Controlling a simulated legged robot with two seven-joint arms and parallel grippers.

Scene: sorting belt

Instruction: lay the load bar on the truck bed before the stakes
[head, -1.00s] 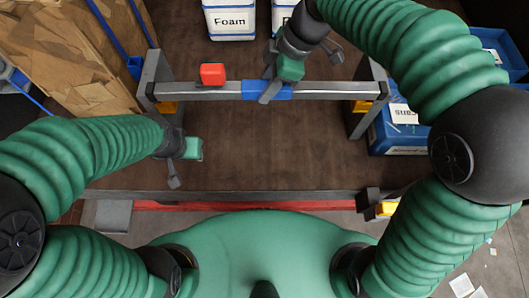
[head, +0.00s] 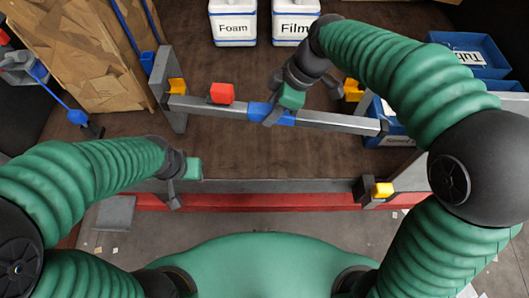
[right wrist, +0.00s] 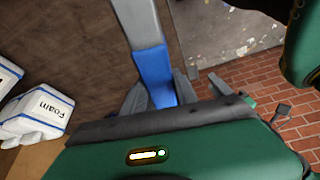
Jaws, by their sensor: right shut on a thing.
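The load bar (head: 330,121) is a long grey bar with a blue middle. It slants across the truck bed (head: 240,148), its right end nearer to me. My right gripper (head: 274,114) is shut on the blue section, which also shows between the fingers in the right wrist view (right wrist: 153,72). A grey upright stake (head: 171,92) stands by the bar's left end; whether they touch is unclear. On the right the arm hides much of the other post. My left gripper (head: 178,188) hangs near the bed's front edge, away from the bar; its finger gap is unclear.
A red block (head: 222,93) shows just beyond the bar; its support is unclear. White Foam (head: 233,28) and Film (head: 293,28) containers stand at the back. The bed's front middle is clear.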

